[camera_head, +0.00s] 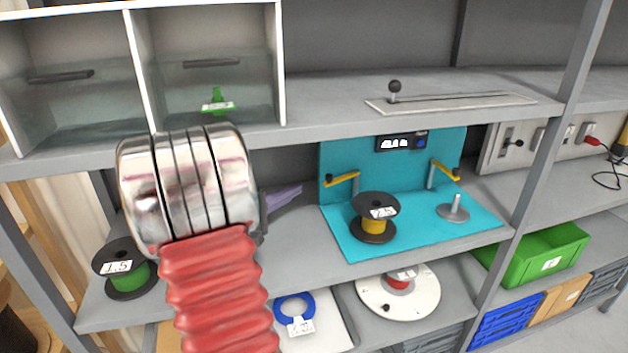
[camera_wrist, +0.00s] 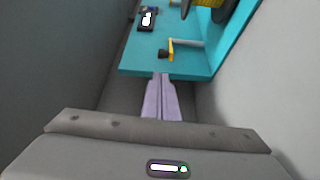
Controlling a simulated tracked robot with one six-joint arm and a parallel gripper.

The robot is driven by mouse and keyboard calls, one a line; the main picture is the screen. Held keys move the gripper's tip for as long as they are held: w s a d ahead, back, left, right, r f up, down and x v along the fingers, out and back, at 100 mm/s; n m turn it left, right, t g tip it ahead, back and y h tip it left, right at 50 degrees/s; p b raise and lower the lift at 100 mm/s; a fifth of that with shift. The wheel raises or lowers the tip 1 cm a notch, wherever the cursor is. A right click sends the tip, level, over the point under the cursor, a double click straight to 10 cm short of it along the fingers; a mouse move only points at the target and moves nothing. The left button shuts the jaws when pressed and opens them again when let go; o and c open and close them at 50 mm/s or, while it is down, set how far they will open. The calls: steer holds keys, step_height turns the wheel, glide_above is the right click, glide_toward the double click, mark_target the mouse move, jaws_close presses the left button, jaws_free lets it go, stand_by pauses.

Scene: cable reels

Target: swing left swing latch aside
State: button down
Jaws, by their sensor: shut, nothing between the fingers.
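The left swing latch (camera_head: 342,179) is a yellow arm on a grey post with a black knob at its left end, at the left of the teal fixture (camera_head: 335,232). It also shows in the wrist view (camera_wrist: 171,48), knob towards the picture's left. The right swing latch (camera_head: 445,171) stands at the fixture's right. My gripper (camera_head: 299,188) has lavender fingers and is left of the left latch, apart from it. In the wrist view its fingers (camera_wrist: 162,76) are together and empty, with the knob beyond their tips.
A reel with a yellow core (camera_head: 375,226) stands on the fixture, beside a bare grey spindle (camera_head: 454,209). A reel with a green core (camera_head: 130,275) is at the shelf's left. A shelf with a slotted plate (camera_head: 450,102) runs above. A green bin (camera_head: 545,255) is at right.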

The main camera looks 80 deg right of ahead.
steer(key=shift+s+d, duration=0.1)
steer(key=shift+d, duration=0.05)
steer(key=x, duration=0.9)
steer(key=shift+s+d, duration=0.2)
steer(key=shift+d, duration=0.1)
steer(key=shift+s, duration=0.2)
